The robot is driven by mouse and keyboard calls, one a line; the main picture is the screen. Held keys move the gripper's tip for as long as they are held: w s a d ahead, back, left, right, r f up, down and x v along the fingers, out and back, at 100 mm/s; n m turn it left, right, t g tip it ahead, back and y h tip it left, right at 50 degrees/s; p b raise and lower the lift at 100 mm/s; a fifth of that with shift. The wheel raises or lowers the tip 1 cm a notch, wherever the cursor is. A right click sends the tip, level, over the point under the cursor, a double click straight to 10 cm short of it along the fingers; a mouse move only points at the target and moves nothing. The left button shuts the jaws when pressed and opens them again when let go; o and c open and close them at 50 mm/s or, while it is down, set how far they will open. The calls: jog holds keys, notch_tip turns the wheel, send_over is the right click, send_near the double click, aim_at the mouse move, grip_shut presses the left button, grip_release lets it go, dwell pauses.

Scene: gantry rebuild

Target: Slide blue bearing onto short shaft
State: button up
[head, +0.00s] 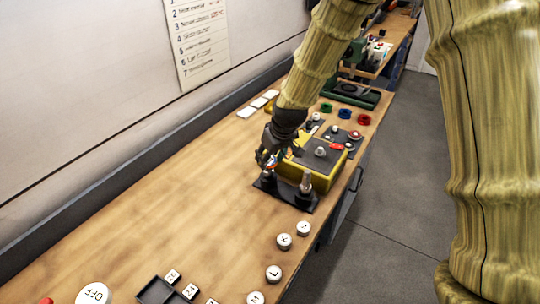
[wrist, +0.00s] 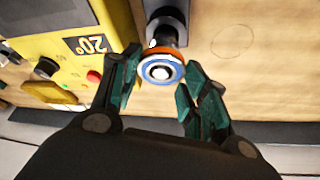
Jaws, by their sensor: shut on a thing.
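In the wrist view the blue bearing (wrist: 161,70), a ring with blue, white and orange bands, sits between the fingertips of my gripper (wrist: 160,72). My gripper is shut on it. A dark post (wrist: 166,24) shows right behind the bearing; I cannot tell whether the bearing is around it or only in front of it. In the head view my gripper (head: 268,160) is above the left end of a black base plate (head: 284,194). A second dark post (head: 268,178) stands under my gripper, partly hidden.
A yellow box with a grey top (head: 322,178) stands just behind the plate, close to my gripper. Red, blue and green rings (head: 345,113) lie farther back. White round lettered pieces (head: 283,241) lie in front. The wooden bench (head: 170,200) is clear on the left.

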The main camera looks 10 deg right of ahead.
jog(key=shift+f, duration=0.1)
jog(key=o, duration=1.5)
jog(key=shift+v, duration=6)
